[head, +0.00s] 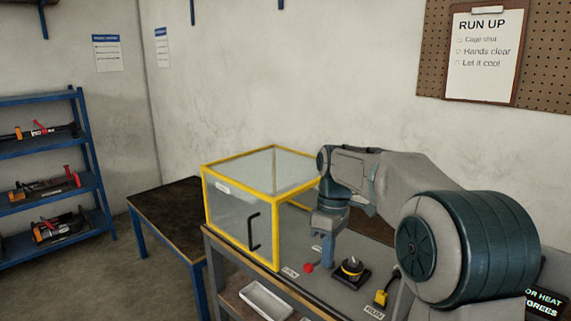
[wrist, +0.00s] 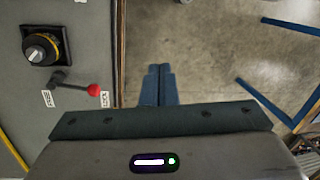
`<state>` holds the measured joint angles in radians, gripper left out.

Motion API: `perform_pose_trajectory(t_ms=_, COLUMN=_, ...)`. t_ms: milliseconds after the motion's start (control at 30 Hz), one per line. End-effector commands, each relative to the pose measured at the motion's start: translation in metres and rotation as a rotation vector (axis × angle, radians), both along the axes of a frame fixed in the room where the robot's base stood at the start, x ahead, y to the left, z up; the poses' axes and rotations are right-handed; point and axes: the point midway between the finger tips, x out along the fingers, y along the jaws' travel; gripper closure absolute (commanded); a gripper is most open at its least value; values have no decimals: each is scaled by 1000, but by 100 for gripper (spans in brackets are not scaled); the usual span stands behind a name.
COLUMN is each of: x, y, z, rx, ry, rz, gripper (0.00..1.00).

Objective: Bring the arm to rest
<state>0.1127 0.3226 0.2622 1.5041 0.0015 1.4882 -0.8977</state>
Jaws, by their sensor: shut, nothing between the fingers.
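My gripper (head: 328,256) hangs from my bent arm with its fingers pointing down, in front of the bench's control area in the head view. In the wrist view its two blue fingers (wrist: 158,72) lie side by side, shut and empty, with bare floor behind them. They are apart from the red-knobbed lever (wrist: 93,90) and the black and yellow dial (wrist: 41,48), both to their left. In the head view the red knob (head: 308,268) and the dial (head: 352,270) show on the bench top.
A yellow-framed clear cage (head: 228,215) with a black handle stands on the grey bench (head: 318,285), its front closed. A yellow plug-like part (head: 381,297) is right of the dial. A white tray (head: 267,301) sits below.

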Motion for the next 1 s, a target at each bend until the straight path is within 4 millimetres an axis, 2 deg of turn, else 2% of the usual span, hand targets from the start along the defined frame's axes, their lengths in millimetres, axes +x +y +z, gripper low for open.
perform_pose_trajectory(t_ms=33, x=-16, y=-3, z=4, rx=-25, ry=-26, rz=-58, gripper=100)
perform_pose_trajectory(t_ms=267, x=-81, y=-19, z=4, rx=-93, ry=-140, rz=-357, gripper=100)
perform_pose_trajectory(t_ms=467, x=-141, y=-36, z=-8, rx=-100, ry=-238, rz=-626, gripper=100)
perform_pose_trajectory(t_ms=600, x=-181, y=-47, z=-25, rx=-76, ry=-296, rz=-810, gripper=100)
perform_pose_trajectory(t_ms=800, x=-220, y=-55, z=-47, rx=-31, ry=-345, rz=-998, gripper=100)
perform_pose_trajectory(t_ms=1000, x=-233, y=-55, z=-57, rx=-11, ry=-357, rz=-1062, gripper=100)
